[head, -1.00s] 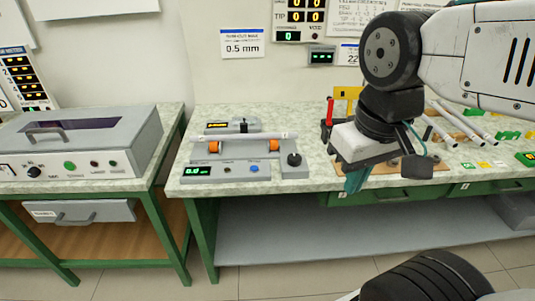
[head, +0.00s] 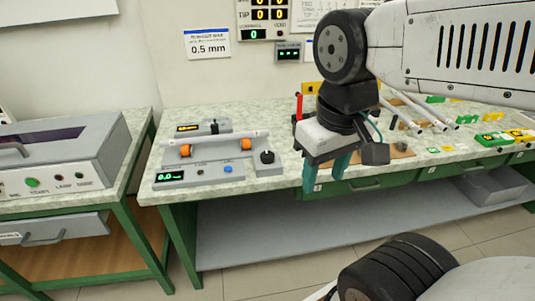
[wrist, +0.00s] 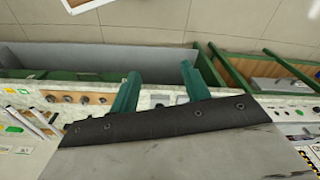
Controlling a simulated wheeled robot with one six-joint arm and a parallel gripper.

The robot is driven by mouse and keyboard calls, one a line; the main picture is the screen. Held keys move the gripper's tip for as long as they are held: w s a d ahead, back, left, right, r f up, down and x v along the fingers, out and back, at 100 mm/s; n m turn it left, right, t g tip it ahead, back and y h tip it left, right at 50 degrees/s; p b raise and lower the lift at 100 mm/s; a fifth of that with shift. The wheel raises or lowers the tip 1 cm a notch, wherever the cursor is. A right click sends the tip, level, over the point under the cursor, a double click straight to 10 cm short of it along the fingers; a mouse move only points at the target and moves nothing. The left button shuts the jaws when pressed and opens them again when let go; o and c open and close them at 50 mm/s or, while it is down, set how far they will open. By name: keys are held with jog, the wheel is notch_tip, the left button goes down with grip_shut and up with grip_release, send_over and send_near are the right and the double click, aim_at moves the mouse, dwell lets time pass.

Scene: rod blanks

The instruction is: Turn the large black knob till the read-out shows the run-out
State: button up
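The large black knob (head: 267,157) stands on a grey block at the right end of the grey roller fixture (head: 205,180) on the bench. A pale rod (head: 210,142) lies across orange rollers on the fixture. The green read-out (head: 170,176) at its front left seems to show 0.0. My gripper (head: 325,177) is in front of the bench edge, to the right of the knob and apart from it. Its two teal fingers are spread and empty. They also show apart in the wrist view (wrist: 160,88), where I cannot clearly make out the knob.
Several pale rods (head: 420,108) lie in a wooden rack to the right, behind my arm. A red upright piece (head: 298,107) stands close behind my gripper. A grey machine (head: 65,150) stands on a separate bench at left. The floor before the bench is clear.

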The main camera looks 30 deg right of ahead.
jog(key=o, duration=0.3)
jog(key=w+d+f+g, duration=0.1)
jog(key=w+f, duration=0.1)
jog(key=w, duration=0.5)
jog(key=w+d+f+n+g, duration=0.1)
jog(key=w+d+f, duration=0.1)
jog(key=w, duration=0.4)
jog(key=shift+w+f+g, duration=0.4)
jog(key=shift+f, duration=0.2)
jog(key=n+t, duration=0.2)
jog(key=n, duration=0.8)
send_over(268, 154)
notch_tip(268, 154, down, 9)
jog(key=shift+s+a+f, duration=0.1)
jog(key=shift+f, duration=0.05)
jog(key=shift+n, duration=0.3)
jog(key=shift+f, duration=3.95)
jog(key=c, duration=1)
